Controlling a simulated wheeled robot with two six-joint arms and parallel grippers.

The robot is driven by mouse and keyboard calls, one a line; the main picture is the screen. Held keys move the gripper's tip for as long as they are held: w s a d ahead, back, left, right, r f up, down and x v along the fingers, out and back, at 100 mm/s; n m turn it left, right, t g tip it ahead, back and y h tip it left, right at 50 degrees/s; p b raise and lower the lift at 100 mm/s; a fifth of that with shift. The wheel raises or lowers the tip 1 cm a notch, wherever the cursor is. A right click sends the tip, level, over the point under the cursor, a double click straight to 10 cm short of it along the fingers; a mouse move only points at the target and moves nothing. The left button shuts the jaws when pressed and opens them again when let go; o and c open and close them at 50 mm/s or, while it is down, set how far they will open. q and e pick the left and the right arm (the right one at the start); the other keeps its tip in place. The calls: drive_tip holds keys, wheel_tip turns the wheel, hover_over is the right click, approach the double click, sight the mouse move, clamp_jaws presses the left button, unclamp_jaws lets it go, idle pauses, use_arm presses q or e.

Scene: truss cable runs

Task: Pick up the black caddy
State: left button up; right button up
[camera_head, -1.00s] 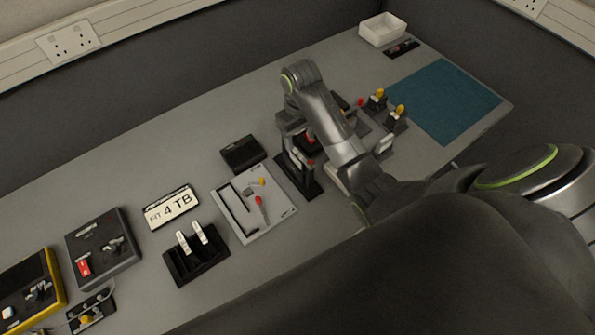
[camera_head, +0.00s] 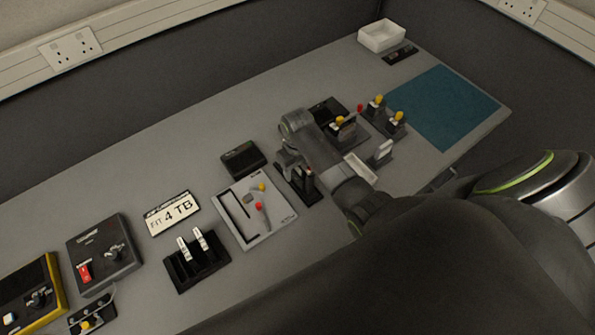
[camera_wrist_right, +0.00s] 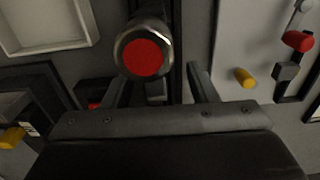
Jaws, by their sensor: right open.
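My right gripper (camera_head: 290,162) is low over a narrow black base (camera_head: 312,195) right of the light grey panel. Dark upright parts stand on this base, partly hidden by my arm. I cannot tell for sure which dark piece is the black caddy. In the right wrist view my right gripper (camera_wrist_right: 157,78) is open, its fingers apart. A metal cylinder with a red end (camera_wrist_right: 143,57) shows between and beyond the fingers, over a dark strip; contact cannot be made out. My left gripper is not in view.
A black rack (camera_head: 190,277) holds two white-labelled pieces. A white tray (camera_head: 382,36) and teal mat (camera_head: 440,105) are at the right. Yellow-knobbed parts (camera_head: 377,102) stand near the mat.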

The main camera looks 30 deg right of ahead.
drive_tip(key=shift+f, duration=0.35)
drive_tip(key=c, duration=1)
drive_tip(key=shift+c, duration=0.2)
